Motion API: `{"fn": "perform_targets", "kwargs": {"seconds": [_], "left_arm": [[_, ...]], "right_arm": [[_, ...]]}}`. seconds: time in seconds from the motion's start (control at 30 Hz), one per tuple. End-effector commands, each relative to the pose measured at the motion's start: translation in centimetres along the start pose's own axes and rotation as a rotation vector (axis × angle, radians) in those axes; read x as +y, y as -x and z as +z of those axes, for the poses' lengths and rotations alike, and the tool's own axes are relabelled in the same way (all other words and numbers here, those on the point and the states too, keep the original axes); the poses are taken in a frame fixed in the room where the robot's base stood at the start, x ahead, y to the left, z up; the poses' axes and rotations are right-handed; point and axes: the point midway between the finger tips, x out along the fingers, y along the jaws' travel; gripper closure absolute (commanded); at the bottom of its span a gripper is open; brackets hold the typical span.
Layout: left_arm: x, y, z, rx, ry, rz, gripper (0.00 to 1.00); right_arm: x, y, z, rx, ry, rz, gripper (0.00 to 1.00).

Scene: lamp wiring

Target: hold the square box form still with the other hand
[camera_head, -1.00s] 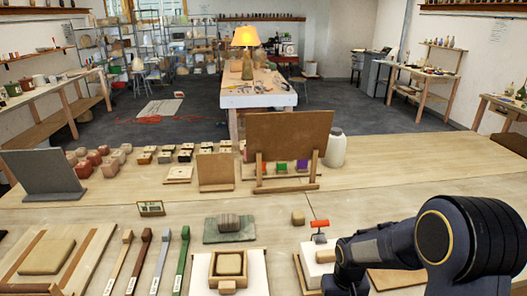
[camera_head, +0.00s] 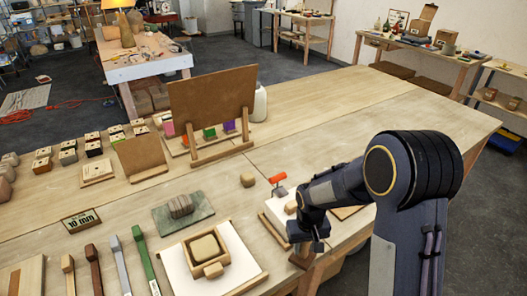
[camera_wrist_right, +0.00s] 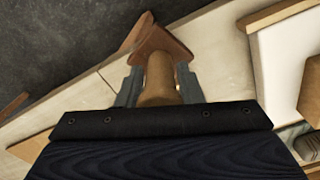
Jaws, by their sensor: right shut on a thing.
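The square box form (camera_head: 184,250) is an open wooden frame with a pale brown block (camera_head: 205,247) inside and a small wooden piece at its front. It sits on a white board (camera_head: 238,258) near the table's front. My right gripper (camera_head: 303,250) is at the front edge, to the right of the form and apart from it. In the right wrist view the gripper (camera_wrist_right: 160,82) is shut on a round wooden handle (camera_wrist_right: 159,78), with a wider reddish-brown part (camera_wrist_right: 160,38) beyond it. The rest of that tool is hidden. My left gripper is in no view.
A green slab (camera_head: 165,224) with a ribbed brown block lies behind the form. Several long-handled tools (camera_head: 143,255) lie to its left. A small red-topped tool (camera_head: 278,181) stands behind my right gripper. The table's middle right is mostly clear.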

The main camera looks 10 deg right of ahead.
Motion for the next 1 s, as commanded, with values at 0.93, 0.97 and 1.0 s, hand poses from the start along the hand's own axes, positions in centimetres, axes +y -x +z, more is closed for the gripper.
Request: {"fn": "perform_targets", "kwargs": {"seconds": [0.93,0.97,1.0], "left_arm": [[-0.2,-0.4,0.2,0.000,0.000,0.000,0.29],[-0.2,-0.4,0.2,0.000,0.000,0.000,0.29],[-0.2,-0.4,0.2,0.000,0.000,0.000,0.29]], "right_arm": [[-8.5,4.8,-1.8,0.002,-0.410,0.000,0.95],[-9.1,5.0,-2.1,0.003,-0.379,-0.001,0.95],[-9.9,5.3,-2.5,0.003,-0.336,-0.002,0.95]]}}
